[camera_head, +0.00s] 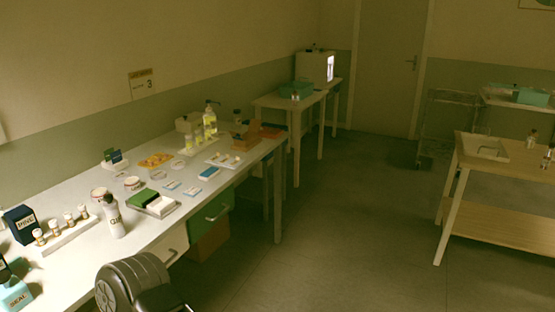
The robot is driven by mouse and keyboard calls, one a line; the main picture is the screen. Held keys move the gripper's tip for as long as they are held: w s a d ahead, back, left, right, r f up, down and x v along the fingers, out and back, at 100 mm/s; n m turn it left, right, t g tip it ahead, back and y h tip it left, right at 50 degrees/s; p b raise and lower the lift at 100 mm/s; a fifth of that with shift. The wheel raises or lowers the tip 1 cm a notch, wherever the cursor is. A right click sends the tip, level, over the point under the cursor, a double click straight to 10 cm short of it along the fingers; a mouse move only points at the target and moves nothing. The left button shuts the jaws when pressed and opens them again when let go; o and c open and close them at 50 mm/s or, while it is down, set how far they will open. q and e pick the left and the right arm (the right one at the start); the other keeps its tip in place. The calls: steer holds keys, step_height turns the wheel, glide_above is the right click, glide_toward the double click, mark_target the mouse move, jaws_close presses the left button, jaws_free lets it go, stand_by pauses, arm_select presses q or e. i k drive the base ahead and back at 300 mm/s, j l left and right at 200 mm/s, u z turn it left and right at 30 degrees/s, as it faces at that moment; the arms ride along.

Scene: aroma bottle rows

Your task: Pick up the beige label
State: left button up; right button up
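I cannot pick out a beige label with certainty. Small flat pale cards lie on the long white table (75,268), among them one card (172,185) and another card (192,190) beside it; both look whitish with bluish marks. Their print is too small to read. Neither of my grippers shows in the head view.
A bottle rack (66,236), a white spray bottle (113,216), a dark blue box (20,224) and a green-and-white block (151,202) stand on the near table. Yellow bottles (210,122) stand farther back. A wooden table (500,161) is at right; open floor lies between.

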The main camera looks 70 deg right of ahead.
mark_target(238, 158)
steer(key=i+l+z, duration=0.15)
steer(key=l+z, duration=0.3)
steer(key=i+l+z, duration=0.2)
steer(key=l+z, duration=0.15)
steer(key=z, duration=0.15)
steer(key=i+l+z, duration=0.25)
steer(key=z, duration=0.2)
steer(key=i+l, duration=0.3)
steer(key=i+l+z, duration=0.15)
steer(key=i+l, duration=0.15)
steer(key=i, duration=0.2)
steer(key=i+l, duration=0.25)
steer(key=i, duration=0.2)
steer(key=l+z, duration=0.05)
